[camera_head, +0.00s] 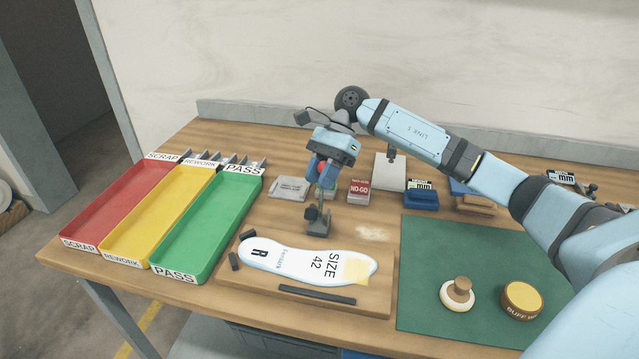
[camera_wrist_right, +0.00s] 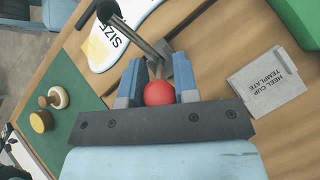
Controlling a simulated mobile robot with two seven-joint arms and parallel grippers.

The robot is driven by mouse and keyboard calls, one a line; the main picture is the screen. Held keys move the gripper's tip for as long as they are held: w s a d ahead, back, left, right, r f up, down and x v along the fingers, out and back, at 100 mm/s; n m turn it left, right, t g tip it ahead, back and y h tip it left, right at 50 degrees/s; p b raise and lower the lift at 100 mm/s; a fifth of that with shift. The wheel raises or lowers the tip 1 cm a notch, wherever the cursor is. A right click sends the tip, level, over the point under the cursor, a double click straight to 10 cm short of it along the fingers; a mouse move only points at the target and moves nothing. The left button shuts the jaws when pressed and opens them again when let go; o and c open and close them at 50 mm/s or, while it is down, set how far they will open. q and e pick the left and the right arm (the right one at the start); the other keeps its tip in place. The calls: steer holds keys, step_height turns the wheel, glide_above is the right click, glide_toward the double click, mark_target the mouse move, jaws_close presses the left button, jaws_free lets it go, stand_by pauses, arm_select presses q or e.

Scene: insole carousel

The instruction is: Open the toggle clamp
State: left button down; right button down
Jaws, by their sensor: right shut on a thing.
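The toggle clamp (camera_head: 318,226) stands on the wooden fixture board at the far edge of the white insole (camera_head: 300,262), marked R and SIZE 42. Its handle ends in a red ball knob (camera_wrist_right: 159,93). My right gripper (camera_head: 322,170) is above the clamp with its blue fingers shut on the red knob. In the right wrist view the knob sits between the two fingers. The clamp's metal bar (camera_wrist_right: 140,38) reaches toward the insole and ends in a black tip (camera_wrist_right: 107,11). I cannot tell whether the tip touches the insole. My left gripper is not in view.
Red (camera_head: 98,228), yellow (camera_head: 137,243) and green (camera_head: 185,255) trays stand at the left. A heel cup template (camera_wrist_right: 266,83), a NO-GO block (camera_head: 359,191) and a blue block (camera_head: 421,199) lie behind the board. A green mat (camera_head: 450,240) holds a stamp (camera_head: 459,292) and a buff tin (camera_head: 522,299).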

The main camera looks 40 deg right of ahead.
steer(key=shift+w+d, duration=0.2)
steer(key=shift+d, duration=0.05)
steer(key=shift+w+d, duration=0.1)
steer(key=shift+d, duration=0.05)
steer(key=c, duration=0.9)
jaws_free()
steer(key=shift+f, duration=0.1)
steer(key=shift+o, duration=0.2)
steer(key=v, duration=1.3)
steer(key=shift+d+r, duration=0.2)
steer(key=shift+r, duration=0.15)
